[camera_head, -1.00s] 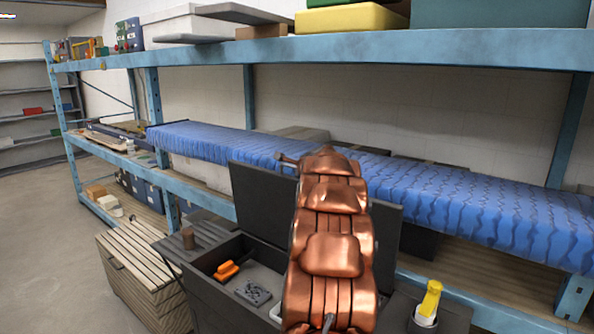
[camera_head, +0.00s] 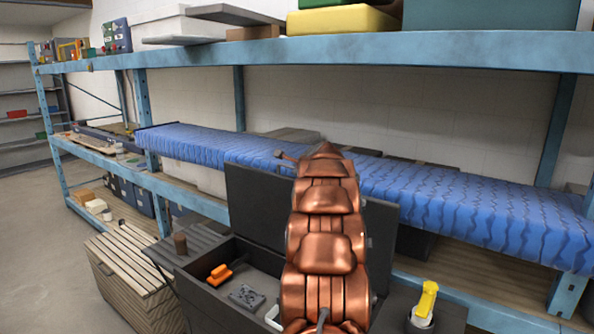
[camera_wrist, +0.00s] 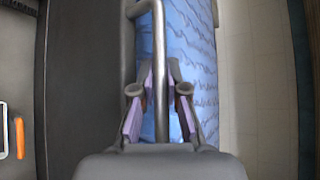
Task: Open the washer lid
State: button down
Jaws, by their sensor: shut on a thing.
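The lid (camera_head: 258,203) is a dark grey panel standing raised, roughly upright, at the back of a dark open box (camera_head: 207,287). My copper arm covers its middle in the head view. In the wrist view, the lid (camera_wrist: 80,75) is a dark surface left of centre. A grey metal bar handle (camera_wrist: 159,35) runs down the middle. My gripper (camera_wrist: 160,90) is shut on this handle, with its purple-padded fingers on either side. The fingers are hidden behind my arm in the head view.
An orange object (camera_head: 219,274) and a grey part (camera_head: 247,297) lie inside the box. A wooden chest (camera_head: 135,270) stands to its left, a yellow-topped item (camera_head: 426,300) to its right. A blue shelf rack (camera_head: 400,55) with a blue padded roll (camera_head: 450,205) stands close behind.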

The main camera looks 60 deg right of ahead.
jog(key=c, duration=1.2)
grip_release()
jog(key=shift+a, duration=0.1)
jog(key=shift+v, duration=6)
